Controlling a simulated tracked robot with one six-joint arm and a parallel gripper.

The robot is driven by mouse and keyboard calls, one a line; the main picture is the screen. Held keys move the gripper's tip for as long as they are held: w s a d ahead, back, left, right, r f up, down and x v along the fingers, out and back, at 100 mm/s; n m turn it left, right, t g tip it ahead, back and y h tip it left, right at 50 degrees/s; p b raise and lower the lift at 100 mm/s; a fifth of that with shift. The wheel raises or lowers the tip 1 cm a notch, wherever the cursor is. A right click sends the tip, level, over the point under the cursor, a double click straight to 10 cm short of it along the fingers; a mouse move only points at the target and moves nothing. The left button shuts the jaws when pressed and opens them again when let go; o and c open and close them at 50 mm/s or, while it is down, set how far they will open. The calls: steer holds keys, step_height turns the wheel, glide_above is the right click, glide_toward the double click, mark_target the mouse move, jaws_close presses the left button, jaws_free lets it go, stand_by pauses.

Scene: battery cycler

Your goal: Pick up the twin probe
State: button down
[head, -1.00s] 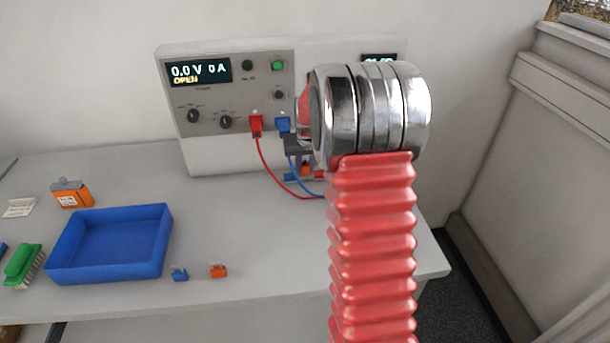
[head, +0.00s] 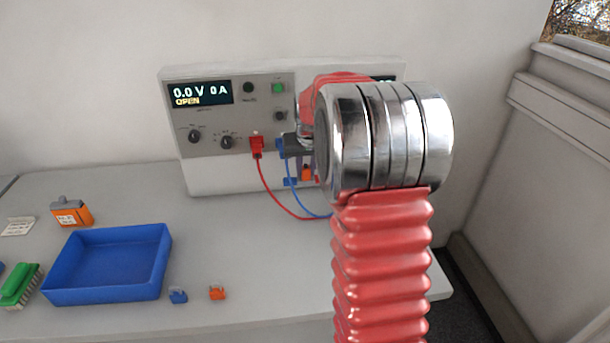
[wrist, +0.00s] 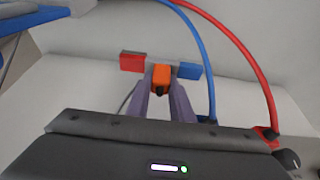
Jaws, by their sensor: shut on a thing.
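The twin probe shows in the wrist view as a small orange body (wrist: 161,74) with a red block (wrist: 132,61) to its left and a blue block (wrist: 189,71) to its right. My gripper (wrist: 161,92) has its two purple-grey fingers closed on the orange body. My red and chrome arm hides part of the probe and most of my gripper there.
The cycler (head: 225,165) stands against the wall, its display reading 0.0 V 0 A, OPEN. A red lead (head: 275,197) and a blue lead (head: 300,202) hang from it. A blue tray (head: 107,292), an orange battery (head: 71,212), small clips and a green brush (head: 18,287) lie left.

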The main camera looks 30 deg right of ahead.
steer(key=s+a, duration=0.4)
steer(key=s, duration=0.4)
steer(key=s+a, duration=0.4)
steer(key=s, duration=0.5)
steer(key=shift+a, duration=0.15)
steer(key=shift+s, duration=0.15)
